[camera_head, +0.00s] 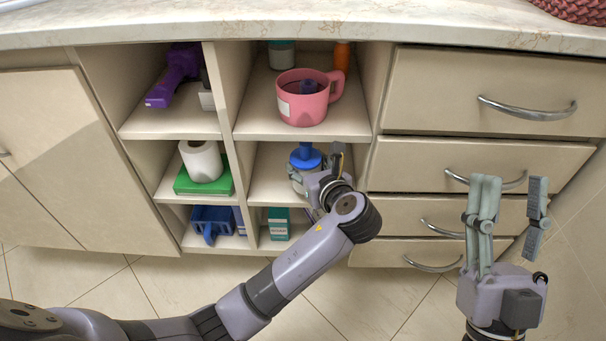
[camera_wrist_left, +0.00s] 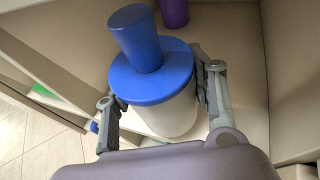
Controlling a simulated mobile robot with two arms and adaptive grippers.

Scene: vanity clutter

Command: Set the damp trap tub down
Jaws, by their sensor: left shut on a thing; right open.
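The damp trap tub (camera_head: 306,157) is a white tub with a blue lid and a blue cylinder standing up on top. It is in the middle-row compartment of the right-hand shelf column, partly hidden by my left gripper (camera_head: 316,180). In the left wrist view the tub (camera_wrist_left: 152,75) sits upright between the fingers of my left gripper (camera_wrist_left: 162,108), which is shut on its white body. I cannot tell whether its base touches the shelf board. My right gripper (camera_head: 511,190) is open and empty, in front of the drawers.
A purple object (camera_wrist_left: 174,12) stands behind the tub. A pink mug (camera_head: 302,104) is on the shelf above. A paper roll (camera_head: 201,160) on a green box (camera_head: 204,183) fills the compartment to the left. A teal box (camera_head: 279,223) is below. Drawer handles (camera_head: 528,108) stick out at right.

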